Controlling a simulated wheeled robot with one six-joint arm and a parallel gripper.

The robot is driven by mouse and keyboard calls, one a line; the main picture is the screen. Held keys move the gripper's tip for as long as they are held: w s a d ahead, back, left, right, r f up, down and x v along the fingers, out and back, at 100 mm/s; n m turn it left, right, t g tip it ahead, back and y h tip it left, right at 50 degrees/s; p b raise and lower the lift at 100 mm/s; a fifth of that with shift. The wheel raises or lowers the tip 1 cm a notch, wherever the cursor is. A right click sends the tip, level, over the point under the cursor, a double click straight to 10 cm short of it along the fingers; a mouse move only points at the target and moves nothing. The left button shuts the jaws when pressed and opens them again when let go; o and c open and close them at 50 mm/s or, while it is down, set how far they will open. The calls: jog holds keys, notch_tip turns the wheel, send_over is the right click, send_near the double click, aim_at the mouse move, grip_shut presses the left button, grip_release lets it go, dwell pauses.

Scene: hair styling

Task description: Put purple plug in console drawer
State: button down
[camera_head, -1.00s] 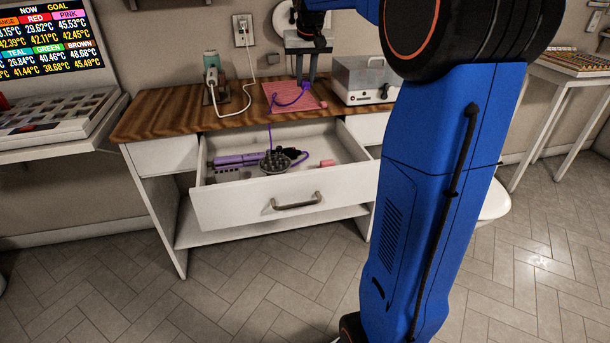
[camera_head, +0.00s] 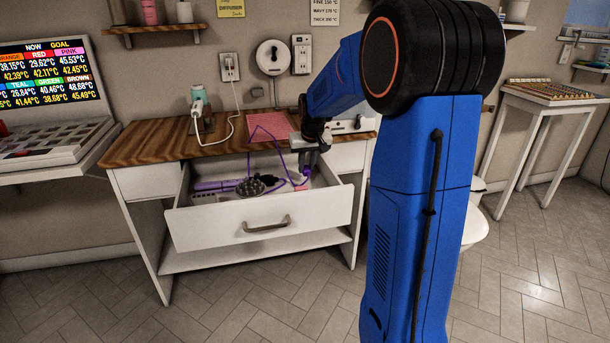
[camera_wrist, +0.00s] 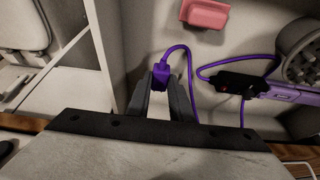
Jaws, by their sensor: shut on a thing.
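The purple plug (camera_wrist: 161,74) is between the fingertips of my gripper (camera_wrist: 163,90), which is shut on it. Its purple cord loops away from it to the right in the wrist view. In the head view my gripper (camera_head: 306,172) is at the right end of the open console drawer (camera_head: 262,217), at about the level of its rim. I cannot tell how far the plug is above the drawer floor. In the drawer lie a purple styling iron (camera_head: 214,185) and a dark round bristled piece (camera_head: 250,187), which also shows in the wrist view (camera_wrist: 298,58).
A pink block (camera_wrist: 204,14) lies in the drawer near the plug. On the wooden console top (camera_head: 150,146) are a pink mat (camera_head: 267,126), a teal-and-white appliance (camera_head: 198,98) with a white cord, and a white box behind my arm. The drawer's front right is fairly clear.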

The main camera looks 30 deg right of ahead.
aim_at(307, 170)
jog(key=shift+f, duration=1.65)
jog(key=c, duration=1.6)
grip_release()
jog(key=shift+f, duration=0.1)
jog(key=v, duration=1.1)
jog(key=s+a+r, duration=0.3)
jog(key=s+a, duration=0.4)
jog(key=s, duration=0.3)
jog(key=s+a+f+n, duration=0.1)
jog(key=s+a+f, duration=0.1)
jog(key=s, duration=0.6)
jog(key=s+a+f+n, duration=0.1)
jog(key=s+a+f, duration=0.2)
jog(key=s, duration=0.6)
jog(key=s+a+f+n+y, duration=0.1)
jog(key=s+a+f, duration=0.1)
jog(key=s+a, duration=0.4)
jog(key=shift+s+f+t, duration=0.15)
jog(key=shift+s, duration=0.55)
jog(key=shift+s+f+t, duration=0.1)
jog(key=shift+s+t, duration=0.05)
jog(key=shift+s, duration=0.55)
